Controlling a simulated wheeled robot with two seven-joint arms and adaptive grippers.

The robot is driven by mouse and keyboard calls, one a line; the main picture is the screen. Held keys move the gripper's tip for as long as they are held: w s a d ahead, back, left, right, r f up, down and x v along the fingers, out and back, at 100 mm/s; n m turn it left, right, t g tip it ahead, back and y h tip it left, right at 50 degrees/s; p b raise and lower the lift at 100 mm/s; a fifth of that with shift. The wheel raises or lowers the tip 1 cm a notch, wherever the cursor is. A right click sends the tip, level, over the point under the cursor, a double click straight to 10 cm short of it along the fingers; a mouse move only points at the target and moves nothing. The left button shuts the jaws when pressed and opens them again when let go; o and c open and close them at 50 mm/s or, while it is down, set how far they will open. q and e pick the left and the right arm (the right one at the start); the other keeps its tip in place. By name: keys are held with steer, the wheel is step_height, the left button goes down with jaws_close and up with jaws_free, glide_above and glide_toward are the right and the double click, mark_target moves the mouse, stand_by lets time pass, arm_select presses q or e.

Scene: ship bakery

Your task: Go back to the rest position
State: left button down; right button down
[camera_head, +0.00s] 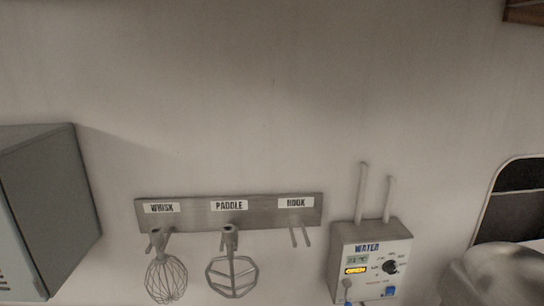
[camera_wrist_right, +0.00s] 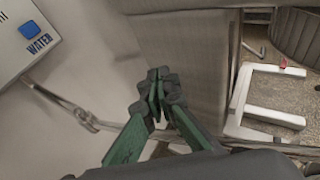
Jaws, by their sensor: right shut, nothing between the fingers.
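My right gripper (camera_wrist_right: 157,93) shows in the right wrist view, with green fingers and dark pads. Its fingertips are together and hold nothing. It is apart from the wall and the white water box (camera_wrist_right: 30,38) at the upper left of that view. Neither gripper shows in the head view, and my left gripper is in no view.
In the head view a wall rack (camera_head: 190,213) carries a whisk (camera_head: 166,278) and a paddle (camera_head: 232,275); its hook place is empty. The water control box (camera_head: 370,260) is right of it. A grey cabinet (camera_head: 45,210) is at left, a metal rounded thing (camera_head: 500,275) at lower right.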

steer(key=s+a+f+m+g+y, duration=0.2)
steer(key=s+a+f+m+y, duration=0.15)
steer(key=s+m, duration=0.45)
steer(key=s+a+f+m+g+y, duration=0.25)
steer(key=s+a+m, duration=0.25)
steer(key=s+m, duration=0.3)
steer(key=s+a+f+m+g+y, duration=0.15)
steer(key=s+a+m+y, duration=0.35)
steer(key=m, duration=0.5)
step_height(320, 180, down, 42)
steer(key=s+n+g+b, duration=0.1)
steer(key=s+b, duration=0.2)
steer(key=b, duration=0.8)
steer(key=s+f+b, duration=0.4)
steer(key=s+f, duration=0.5)
steer(key=f, duration=0.3)
steer(key=s+f+g+b, duration=0.1)
steer(key=s+f+b, duration=0.3)
steer(key=s+f, duration=0.6)
step_height(320, 180, down, 4)
steer(key=shift+a+r+n, duration=0.2)
steer(key=shift+a+n, duration=0.1)
steer(key=shift+n, duration=0.1)
steer(key=shift+s, duration=0.15)
